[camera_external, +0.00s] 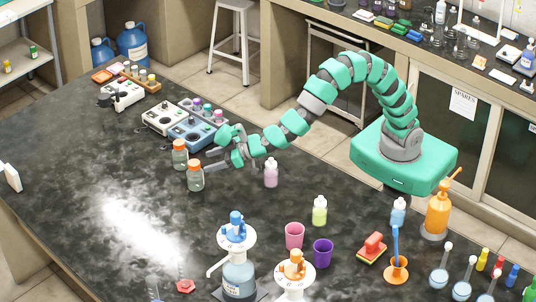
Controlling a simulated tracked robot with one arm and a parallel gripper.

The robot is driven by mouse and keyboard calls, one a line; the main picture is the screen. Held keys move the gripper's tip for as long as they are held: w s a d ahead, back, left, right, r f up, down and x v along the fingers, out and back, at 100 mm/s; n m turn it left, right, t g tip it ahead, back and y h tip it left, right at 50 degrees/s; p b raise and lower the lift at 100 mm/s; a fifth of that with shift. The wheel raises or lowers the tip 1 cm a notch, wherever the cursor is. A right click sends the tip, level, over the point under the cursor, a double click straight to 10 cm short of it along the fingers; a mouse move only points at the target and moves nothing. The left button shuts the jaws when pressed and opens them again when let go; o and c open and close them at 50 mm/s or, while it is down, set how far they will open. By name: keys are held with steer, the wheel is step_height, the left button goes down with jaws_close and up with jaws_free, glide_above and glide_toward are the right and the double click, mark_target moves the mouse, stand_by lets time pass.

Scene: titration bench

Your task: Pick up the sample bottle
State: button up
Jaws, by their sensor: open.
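Two clear bottles with orange caps stand upright on the dark bench: a rear-left one (179,157) and a nearer one (195,178). Either may be the sample bottle; no label is readable. My gripper (204,160) comes in from the right, low over the bench, its fingers pointing left toward the two bottles. It is open. The fingertips are very close to the bottles; I cannot tell whether they touch. No bottle is seen held.
Blue and grey instruments (192,132) and a vial rack (207,112) sit behind my gripper. Pink (294,235) and purple (322,252) cups stand in front. The bench's left is mostly clear.

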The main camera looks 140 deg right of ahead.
mark_target(193, 167)
steer(key=shift+b+x, duration=0.65)
steer(key=shift+x, duration=3.25)
steer(key=shift+w+d+f, duration=0.2)
steer(key=shift+d+f, duration=0.1)
steer(key=shift+d, duration=0.2)
steer(key=c, duration=1.2)
